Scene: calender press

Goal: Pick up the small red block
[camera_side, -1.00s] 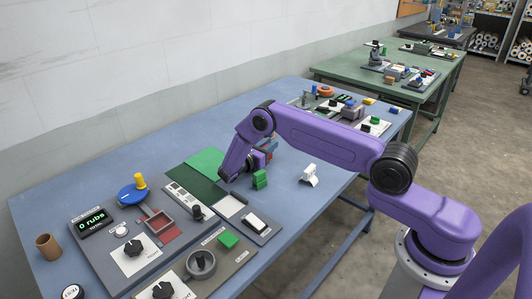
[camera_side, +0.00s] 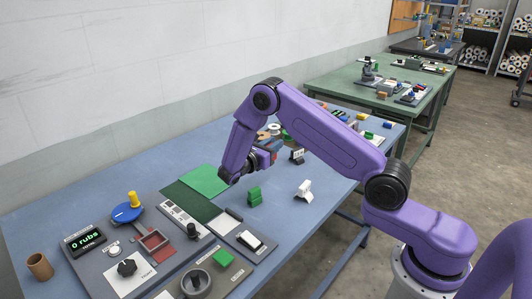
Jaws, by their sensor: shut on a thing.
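My gripper (camera_side: 269,150) is above the blue bench, at the end of the purple arm, to the right of the green sheet. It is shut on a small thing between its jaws. The jaws are small in the side view and partly hidden by my wrist, so the held thing's shape is unclear. A reddish-brown patch shows at the jaws, but I cannot tell whether it is the small red block. No separate small red block can be made out clearly on the bench.
A green shaped block (camera_side: 254,195) and a white shaped block (camera_side: 304,190) stand on the bench in front of my gripper. A grey panel (camera_side: 182,246) with knobs, a red tray (camera_side: 153,241) and a display reading "0 rubs" (camera_side: 85,241) is at the left. Several small parts clutter the bench behind my gripper.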

